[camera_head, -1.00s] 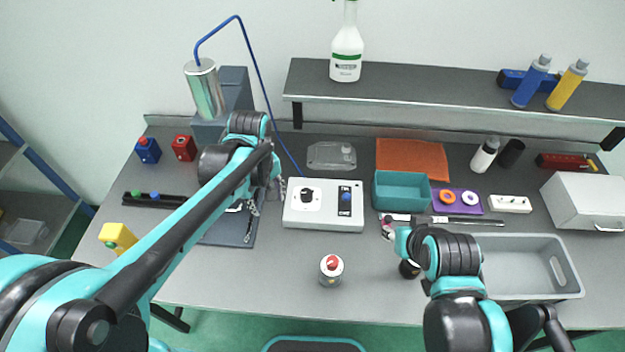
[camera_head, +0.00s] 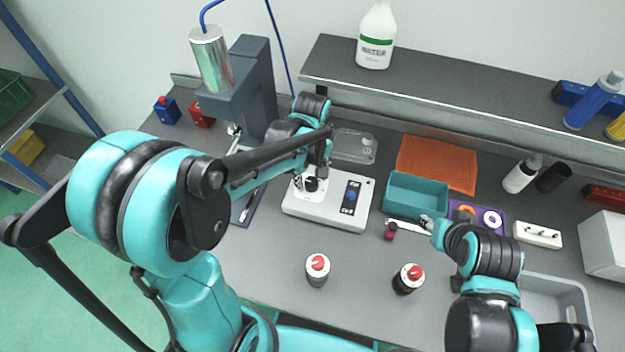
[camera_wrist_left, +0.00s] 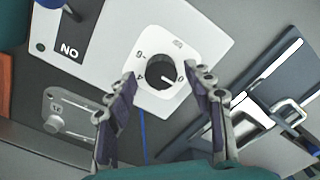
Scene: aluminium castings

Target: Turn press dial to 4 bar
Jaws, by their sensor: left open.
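The press dial (camera_wrist_left: 160,72) is a black round knob on a white square plate, on a light control box (camera_head: 330,208). Its white pointer line aims at the mark that looks like 0; a 4 is printed on the opposite side. My left gripper (camera_wrist_left: 160,74) is open, its two fingers on either side of the knob in the wrist view; I cannot tell whether they touch it. In the head view the left gripper (camera_head: 312,172) is above the dial and partly hides it. My right gripper (camera_head: 430,225) is by the teal bin, its fingers too small to judge.
The grey press (camera_head: 255,85) stands behind left of the box. Two red-capped containers (camera_head: 317,268) (camera_head: 408,278) stand in front. A teal bin (camera_head: 416,196) and orange mat (camera_head: 437,165) are to the right. A shelf (camera_head: 450,95) runs along the back.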

